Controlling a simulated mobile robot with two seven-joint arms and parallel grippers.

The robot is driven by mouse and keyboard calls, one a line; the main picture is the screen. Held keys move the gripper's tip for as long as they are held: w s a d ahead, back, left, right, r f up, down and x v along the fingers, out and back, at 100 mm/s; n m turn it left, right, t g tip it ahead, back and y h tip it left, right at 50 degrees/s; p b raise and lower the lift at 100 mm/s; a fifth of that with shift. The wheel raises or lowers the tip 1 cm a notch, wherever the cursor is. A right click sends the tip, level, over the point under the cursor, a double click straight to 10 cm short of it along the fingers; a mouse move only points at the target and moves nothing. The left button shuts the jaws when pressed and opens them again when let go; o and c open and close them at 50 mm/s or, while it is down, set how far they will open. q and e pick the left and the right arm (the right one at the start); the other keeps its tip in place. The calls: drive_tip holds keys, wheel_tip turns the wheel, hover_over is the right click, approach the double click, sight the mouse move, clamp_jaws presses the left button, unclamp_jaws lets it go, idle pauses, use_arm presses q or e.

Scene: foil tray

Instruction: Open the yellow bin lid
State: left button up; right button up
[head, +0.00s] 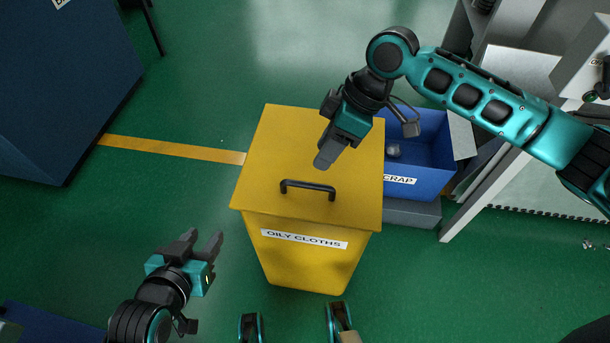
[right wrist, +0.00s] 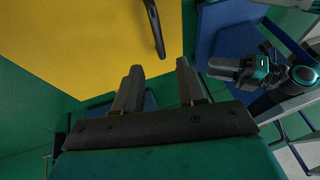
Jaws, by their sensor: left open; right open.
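The yellow bin (head: 310,262) stands on the floor in the middle of the head view, with an "OILY CLOTHS" label on its front. Its flat yellow lid (head: 270,150) is down on the bin. A black bar handle (head: 308,186) is on the lid near its front edge. My right gripper (head: 324,160) is open and empty above the lid, just behind the handle and apart from it. In the right wrist view the handle (right wrist: 155,28) lies beyond the open fingers (right wrist: 160,72). My left gripper (head: 207,240) is open and empty, left of the bin's front.
A blue bin (head: 428,140) labelled "SCRAP" stands close to the right of the yellow bin. A large dark blue cabinet (head: 60,90) is at the upper left. A yellow floor line (head: 170,148) runs to the yellow bin. Green floor in front and left is mostly clear.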

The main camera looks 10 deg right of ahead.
sight(303, 183)
use_arm(q)
wheel_tip(303, 183, down, 3)
drive_tip(key=shift+s+r+b, duration=0.1)
drive_tip(key=shift+s+b, duration=0.05)
drive_tip(key=shift+b, duration=0.8)
use_arm(e)
drive_tip(key=x, duration=0.8)
drive_tip(key=shift+f, duration=0.15)
clamp_jaws()
use_arm(q)
drive_tip(key=shift+a, duration=0.1)
